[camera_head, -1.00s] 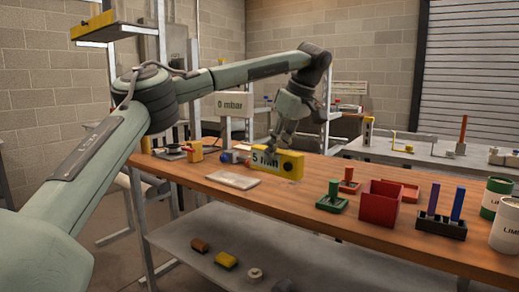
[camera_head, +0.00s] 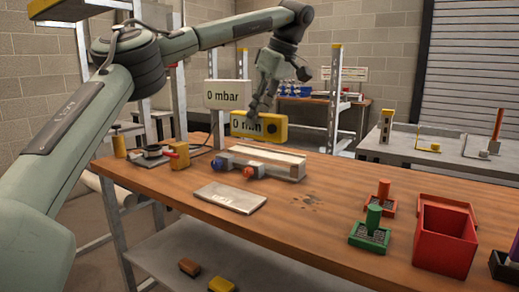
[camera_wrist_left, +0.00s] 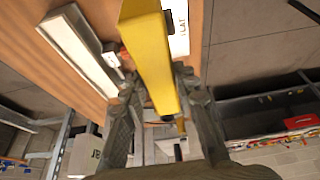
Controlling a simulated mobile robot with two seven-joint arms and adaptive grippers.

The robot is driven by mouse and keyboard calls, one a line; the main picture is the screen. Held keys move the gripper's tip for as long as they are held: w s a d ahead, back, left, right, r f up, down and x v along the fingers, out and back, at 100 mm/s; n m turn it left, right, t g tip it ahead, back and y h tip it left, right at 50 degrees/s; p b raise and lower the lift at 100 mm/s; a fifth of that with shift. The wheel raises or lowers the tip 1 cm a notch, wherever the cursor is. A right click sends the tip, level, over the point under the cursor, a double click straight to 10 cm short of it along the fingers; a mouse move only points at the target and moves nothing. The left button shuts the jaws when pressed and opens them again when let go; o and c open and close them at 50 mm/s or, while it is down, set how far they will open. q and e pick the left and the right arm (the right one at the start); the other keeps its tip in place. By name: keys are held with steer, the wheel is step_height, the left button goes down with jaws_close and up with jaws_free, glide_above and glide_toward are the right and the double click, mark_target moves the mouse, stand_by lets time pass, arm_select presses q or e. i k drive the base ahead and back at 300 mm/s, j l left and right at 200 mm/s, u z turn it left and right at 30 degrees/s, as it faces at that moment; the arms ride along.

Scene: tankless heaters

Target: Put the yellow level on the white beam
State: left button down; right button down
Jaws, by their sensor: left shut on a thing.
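The yellow level (camera_head: 272,128), a block with a "0 mm" display, is held up off the table by my left gripper (camera_head: 262,108), which is shut on its top edge. The white beam (camera_head: 270,158) lies on the wooden table just below the level in the head view, with red and blue round ends at its left front. In the left wrist view the level (camera_wrist_left: 150,55) sits between the fingers of my left gripper (camera_wrist_left: 160,110). There a long white piece that looks like the beam (camera_wrist_left: 82,48) lies left of the level, apart from it. My right gripper is not seen.
A flat pale plate (camera_head: 230,198) lies in front of the beam. A "0 mbar" display (camera_head: 228,94) stands behind. Green (camera_head: 371,232) and red stamp-like tools and a red box (camera_head: 445,238) stand to the right. The table right of the beam is mostly clear.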

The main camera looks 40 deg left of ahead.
mark_target(264, 154)
steer(key=i+j, duration=0.2)
steer(key=j, duration=0.2)
steer(key=i+j, duration=0.45)
steer(key=j, duration=0.3)
